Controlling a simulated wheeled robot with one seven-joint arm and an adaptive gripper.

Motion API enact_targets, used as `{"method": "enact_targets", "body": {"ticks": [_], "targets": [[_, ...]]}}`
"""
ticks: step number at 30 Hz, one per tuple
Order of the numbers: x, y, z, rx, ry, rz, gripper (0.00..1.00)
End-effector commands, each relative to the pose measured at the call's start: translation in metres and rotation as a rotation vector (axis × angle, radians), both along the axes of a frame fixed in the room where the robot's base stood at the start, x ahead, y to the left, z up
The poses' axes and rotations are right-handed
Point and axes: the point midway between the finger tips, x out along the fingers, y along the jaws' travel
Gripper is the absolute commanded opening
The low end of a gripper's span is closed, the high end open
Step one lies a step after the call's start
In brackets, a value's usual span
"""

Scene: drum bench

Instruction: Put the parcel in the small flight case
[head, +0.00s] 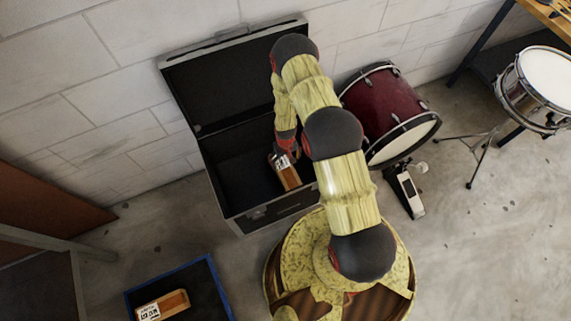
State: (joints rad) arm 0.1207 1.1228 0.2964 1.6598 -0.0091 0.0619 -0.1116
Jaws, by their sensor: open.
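A small brown parcel (288,175) with a white printed label shows within the opening of the flight case (272,212), near its right side. The case is black with metal edges and stands open, its lid raised toward the wall. My gripper (284,150) points down into the case just above the upper end of this parcel. It is open; whether its fingers touch the parcel cannot be told, as the fingertips are small and partly hidden. A second similar brown parcel (174,303) with a white label lies on a dark, blue-edged tray (207,274) at the bottom left.
A dark red bass drum (386,112) stands right of the case, with a pedal (409,190) in front. A snare drum (540,82) on a stand is at the far right near a workbench (554,14). Concrete floor (500,240) is clear at lower right.

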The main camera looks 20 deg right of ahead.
Motion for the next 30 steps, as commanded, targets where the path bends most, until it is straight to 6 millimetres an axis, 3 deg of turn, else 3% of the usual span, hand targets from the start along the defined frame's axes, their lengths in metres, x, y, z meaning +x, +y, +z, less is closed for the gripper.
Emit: {"method": "enact_targets", "body": {"ticks": [7,11,15,20,26,30], "targets": [[0.008,0.000,0.029,-0.001,-0.009,0.000,0.84],[0.031,0.000,0.077,-0.005,-0.038,0.001,0.84],[0.055,0.003,0.156,-0.009,-0.078,0.001,0.84],[0.068,0.008,0.247,-0.012,-0.124,0.000,0.84],[0.063,0.016,0.355,-0.015,-0.180,0.001,0.84],[0.046,0.023,0.424,-0.016,-0.220,0.000,0.84]]}}
